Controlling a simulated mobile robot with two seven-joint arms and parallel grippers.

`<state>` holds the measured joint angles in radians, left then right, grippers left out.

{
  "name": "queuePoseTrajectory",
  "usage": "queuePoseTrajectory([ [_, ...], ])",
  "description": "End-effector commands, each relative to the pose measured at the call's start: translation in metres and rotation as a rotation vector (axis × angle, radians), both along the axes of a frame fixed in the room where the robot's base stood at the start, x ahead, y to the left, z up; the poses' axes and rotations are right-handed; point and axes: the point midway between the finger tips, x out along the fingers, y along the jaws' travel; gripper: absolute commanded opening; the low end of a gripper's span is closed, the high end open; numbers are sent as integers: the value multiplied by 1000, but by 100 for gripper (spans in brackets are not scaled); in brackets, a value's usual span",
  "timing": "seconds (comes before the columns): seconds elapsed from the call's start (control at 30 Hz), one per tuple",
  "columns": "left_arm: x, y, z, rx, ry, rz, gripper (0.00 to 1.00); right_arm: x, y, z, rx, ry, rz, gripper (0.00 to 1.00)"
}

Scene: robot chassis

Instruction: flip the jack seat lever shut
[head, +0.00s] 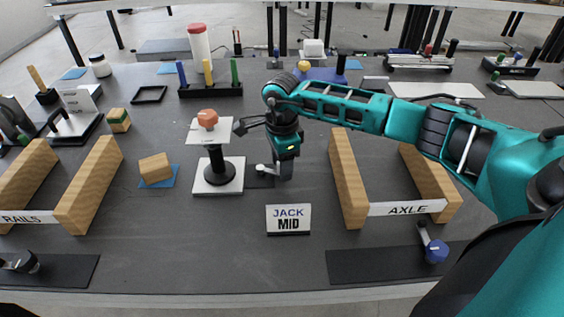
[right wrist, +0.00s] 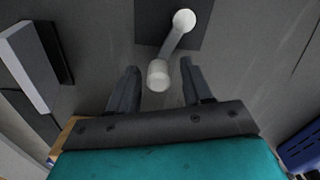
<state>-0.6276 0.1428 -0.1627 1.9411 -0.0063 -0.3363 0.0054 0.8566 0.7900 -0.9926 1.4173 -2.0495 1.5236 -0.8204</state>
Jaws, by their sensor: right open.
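The jack (head: 222,172) stands on a white base, with a black column and a white top plate bearing an orange knob. Its seat lever (head: 262,169) is on a small dark plate just right of the base. In the right wrist view the lever's grey arm (right wrist: 172,42) runs from a white ball pivot to a pale cylindrical knob (right wrist: 157,75). My right gripper (head: 284,172) points down at the lever's right end. It is open, and in the wrist view the knob lies between its fingers (right wrist: 158,80); contact cannot be told. My left gripper is out of view.
A JACK MID sign (head: 289,219) stands in front of the lever. Wooden AXLE blocks (head: 348,175) are to the right, RAILS blocks (head: 90,185) to the left. A wooden cube (head: 155,168) lies left of the jack. A black peg holder (head: 210,90) is behind it.

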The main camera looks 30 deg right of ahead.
Motion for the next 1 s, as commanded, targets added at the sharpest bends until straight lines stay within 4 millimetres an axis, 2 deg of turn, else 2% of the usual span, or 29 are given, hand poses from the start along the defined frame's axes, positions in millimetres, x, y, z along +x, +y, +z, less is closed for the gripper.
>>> queuePoseTrajectory([
  [0.17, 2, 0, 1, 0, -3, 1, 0, 0, 0, 2, 1, 0, 0, 50],
  [0.27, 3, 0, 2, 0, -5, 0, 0, 1, 1, 11, 1, -2, 1, 50],
  [0.7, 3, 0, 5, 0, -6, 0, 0, 1, 0, 101, 0, -4, 0, 50],
  [0.83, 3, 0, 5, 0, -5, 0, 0, 1, 0, 119, 0, -3, 0, 50],
  [1.0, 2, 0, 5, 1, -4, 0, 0, 0, 0, 129, 0, 0, 0, 50],
])
